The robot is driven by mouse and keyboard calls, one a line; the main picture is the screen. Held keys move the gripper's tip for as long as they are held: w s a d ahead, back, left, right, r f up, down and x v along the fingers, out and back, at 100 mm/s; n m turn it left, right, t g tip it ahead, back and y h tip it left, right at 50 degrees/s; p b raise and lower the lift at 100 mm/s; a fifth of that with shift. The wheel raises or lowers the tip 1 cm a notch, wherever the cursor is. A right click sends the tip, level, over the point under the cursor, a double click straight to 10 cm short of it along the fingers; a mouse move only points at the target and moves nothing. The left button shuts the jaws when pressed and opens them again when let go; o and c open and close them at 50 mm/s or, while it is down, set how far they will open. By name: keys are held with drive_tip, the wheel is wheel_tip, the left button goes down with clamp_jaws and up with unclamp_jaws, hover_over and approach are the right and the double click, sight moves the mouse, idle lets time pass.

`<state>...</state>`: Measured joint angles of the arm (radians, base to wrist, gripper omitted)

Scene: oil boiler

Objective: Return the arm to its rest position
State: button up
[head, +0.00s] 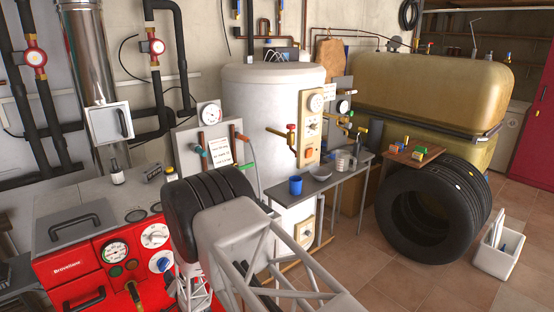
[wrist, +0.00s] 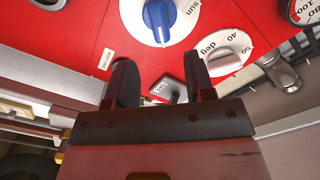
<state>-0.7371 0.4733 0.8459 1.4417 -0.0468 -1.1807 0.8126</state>
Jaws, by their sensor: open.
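My gripper (wrist: 160,80) shows in the wrist view with its two dark fingers apart and nothing clasped between them. It faces the red boiler panel (wrist: 82,25). A blue knob (wrist: 158,16) on a white dial lies beyond the fingers. A grey knob (wrist: 222,55) marked "deg" is just right of the right finger. A small grey switch (wrist: 170,90) shows between the fingers; I cannot tell if they touch it. In the head view my arm crosses the lower middle, in front of the red boiler (head: 75,270); the fingers cannot be made out there.
Black tires (head: 435,225) and a white bin (head: 498,252) stand at the right. The tiled floor at the lower right is mostly clear.

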drive_tip(key=w+d+r+h, duration=0.2)
drive_tip(key=w+d+r, duration=0.2)
drive_tip(key=d+r, duration=0.55)
drive_tip(key=w+d+r+h, duration=0.3)
drive_tip(key=d+r, duration=0.5)
drive_tip(key=r, duration=0.2)
drive_tip(key=s+d+r+g+h, duration=0.1)
drive_tip(key=s+d+r+h, duration=0.15)
drive_tip(key=d+r, duration=0.6)
drive_tip(key=s+d+r+g+h, duration=0.1)
drive_tip(key=s+d+r+g, duration=0.15)
drive_tip(key=d+r, duration=0.6)
drive_tip(key=s+d+r+g+h, duration=0.1)
drive_tip(key=s+d+r+h, duration=0.15)
drive_tip(key=s+d, duration=0.75)
drive_tip(key=s+d+r+g+h, duration=0.15)
drive_tip(key=s+d+r, duration=0.25)
drive_tip(key=s+d, duration=0.6)
drive_tip(key=s+d+g, duration=0.1)
drive_tip(key=s+d, duration=0.2)
drive_tip(key=s, duration=0.4)
drive_tip(key=s+d+g, duration=0.1)
drive_tip(key=s+d, duration=0.2)
drive_tip(key=s, duration=0.4)
drive_tip(key=s+d+r+g, duration=0.1)
drive_tip(key=s+d, duration=0.3)
drive_tip(key=s, duration=0.4)
drive_tip(key=shift+g, duration=0.5)
